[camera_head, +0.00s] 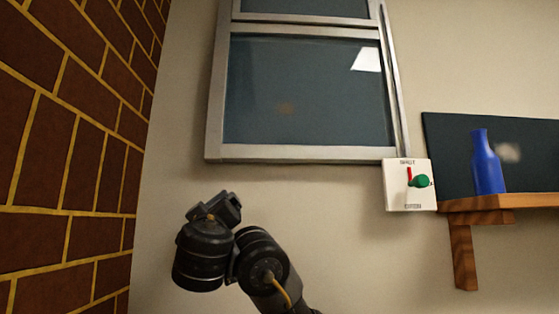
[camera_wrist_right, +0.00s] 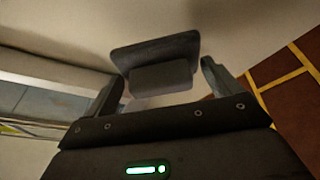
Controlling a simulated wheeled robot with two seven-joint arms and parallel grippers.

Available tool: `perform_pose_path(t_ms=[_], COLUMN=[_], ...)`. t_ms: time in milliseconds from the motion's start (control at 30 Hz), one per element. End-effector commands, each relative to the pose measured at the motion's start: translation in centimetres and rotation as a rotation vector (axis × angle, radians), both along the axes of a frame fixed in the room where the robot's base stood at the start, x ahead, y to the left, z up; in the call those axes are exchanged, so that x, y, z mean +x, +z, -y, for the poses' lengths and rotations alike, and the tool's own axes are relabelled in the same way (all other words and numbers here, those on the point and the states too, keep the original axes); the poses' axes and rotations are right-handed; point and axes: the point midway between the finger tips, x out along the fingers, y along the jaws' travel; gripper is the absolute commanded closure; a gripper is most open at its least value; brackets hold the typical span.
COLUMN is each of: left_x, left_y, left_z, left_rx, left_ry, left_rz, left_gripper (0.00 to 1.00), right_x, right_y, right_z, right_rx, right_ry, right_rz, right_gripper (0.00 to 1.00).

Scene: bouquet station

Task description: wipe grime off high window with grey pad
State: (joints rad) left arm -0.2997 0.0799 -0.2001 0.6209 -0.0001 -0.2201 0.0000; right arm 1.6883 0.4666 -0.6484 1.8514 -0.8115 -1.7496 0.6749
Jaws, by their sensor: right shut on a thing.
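The high window (camera_head: 308,90) has a pale metal frame and dark glass. A faint brown grime smudge (camera_head: 287,109) sits on its lower pane, left of the middle. My right gripper (camera_wrist_right: 161,75) is shut on the grey pad (camera_wrist_right: 155,50), gripping its block-shaped back between the fingers. In the head view my right arm comes in from below, with its dark end below the window's lower left corner, apart from the glass. I cannot tell pad from gripper there. My left gripper is not in view.
A brick wall (camera_head: 70,150) stands close on the left. A switch plate (camera_head: 397,198) with a green knob (camera_head: 420,181) is at the window's lower right corner. Right of it, a blue bottle (camera_head: 486,165) stands on a wooden shelf (camera_head: 500,202) before a dark panel (camera_head: 450,150). The wall below the window is bare.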

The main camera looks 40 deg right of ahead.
Motion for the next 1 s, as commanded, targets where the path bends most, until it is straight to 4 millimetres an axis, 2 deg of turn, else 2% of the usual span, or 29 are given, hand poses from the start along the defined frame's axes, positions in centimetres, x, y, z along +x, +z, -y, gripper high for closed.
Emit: perform_pose_path(t_ms=[33, 200, 300, 400, 500, 600, 700, 1000], left_x=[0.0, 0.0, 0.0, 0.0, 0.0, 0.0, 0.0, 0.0], left_y=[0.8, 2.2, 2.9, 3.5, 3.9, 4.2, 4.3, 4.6], left_z=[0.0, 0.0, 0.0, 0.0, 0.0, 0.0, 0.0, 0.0], left_rx=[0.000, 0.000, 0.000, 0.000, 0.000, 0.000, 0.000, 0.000], left_ry=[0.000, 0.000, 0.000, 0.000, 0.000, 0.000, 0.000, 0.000], left_rz=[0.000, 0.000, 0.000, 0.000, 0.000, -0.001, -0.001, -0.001], left_gripper=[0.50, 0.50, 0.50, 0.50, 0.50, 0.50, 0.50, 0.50], right_x=[-1.0, -4.7, -7.0, -9.3, -11.2, -12.5, -13.2, -13.1], right_y=[3.6, 12.8, 17.5, 21.3, 24.1, 25.8, 26.7, 27.0], right_z=[0.7, 2.9, 4.1, 5.2, 6.0, 6.6, 6.9, 7.3], right_rx=[0.049, 0.214, 0.297, 0.362, 0.410, 0.439, 0.455, 0.459], right_ry=[-0.009, -0.002, 0.016, 0.040, 0.061, 0.078, 0.087, 0.089], right_rz=[0.051, 0.202, 0.271, 0.322, 0.353, 0.372, 0.382, 0.383], right_gripper=[0.28, 0.28, 0.28, 0.28, 0.28, 0.28, 0.28, 0.28])
